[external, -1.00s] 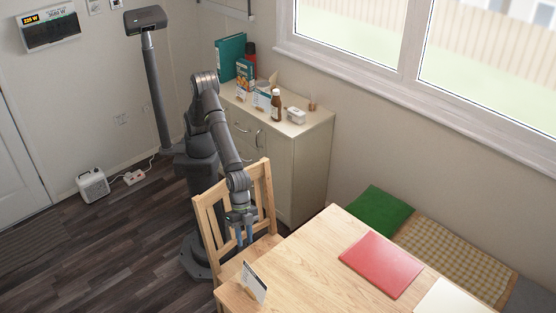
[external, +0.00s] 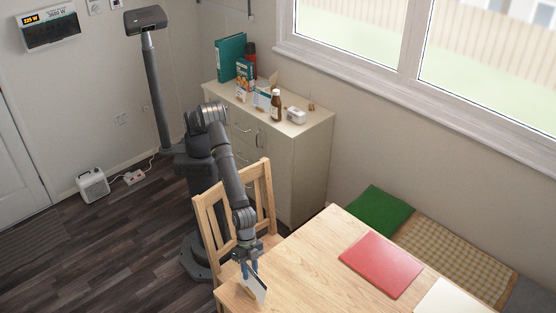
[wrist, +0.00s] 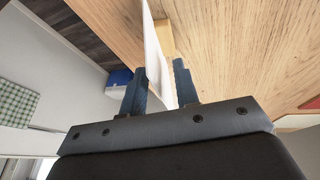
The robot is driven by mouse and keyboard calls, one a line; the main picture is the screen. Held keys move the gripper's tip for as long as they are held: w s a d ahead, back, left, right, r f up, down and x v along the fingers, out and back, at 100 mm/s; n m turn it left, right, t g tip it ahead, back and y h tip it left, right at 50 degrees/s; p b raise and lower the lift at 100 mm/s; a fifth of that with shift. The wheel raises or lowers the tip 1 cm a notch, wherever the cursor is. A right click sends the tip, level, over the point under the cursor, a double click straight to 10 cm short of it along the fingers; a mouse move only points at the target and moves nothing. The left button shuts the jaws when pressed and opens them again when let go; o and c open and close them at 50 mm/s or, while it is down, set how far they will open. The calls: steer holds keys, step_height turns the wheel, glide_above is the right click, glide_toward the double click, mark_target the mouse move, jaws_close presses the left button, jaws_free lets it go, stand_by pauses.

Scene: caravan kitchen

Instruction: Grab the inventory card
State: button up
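A white card (external: 256,284), taken as the inventory card though its print is unreadable, stands tilted in a small wooden holder at the table's near-left corner. In the wrist view the card (wrist: 155,58) is seen nearly edge-on, with the wooden holder (wrist: 165,38) beyond it. My gripper (external: 251,268) is down at the card's upper part. Its two blue fingers (wrist: 160,88) are apart, one on each side of the card. A gap shows on the right side; I cannot tell whether the left finger touches the card.
The wooden table (external: 310,260) carries a red folder (external: 381,264) and a pale sheet (external: 452,298). A wooden chair (external: 218,222) stands close beside my arm. The cabinet (external: 300,165) behind holds a brown bottle (external: 276,106), a teal binder (external: 230,57) and other cards.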

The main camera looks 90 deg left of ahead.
mark_target(252, 284)
steer(key=shift+x, duration=1.15)
steer(key=shift+c, duration=0.5)
jaws_close()
steer(key=shift+r, duration=0.15)
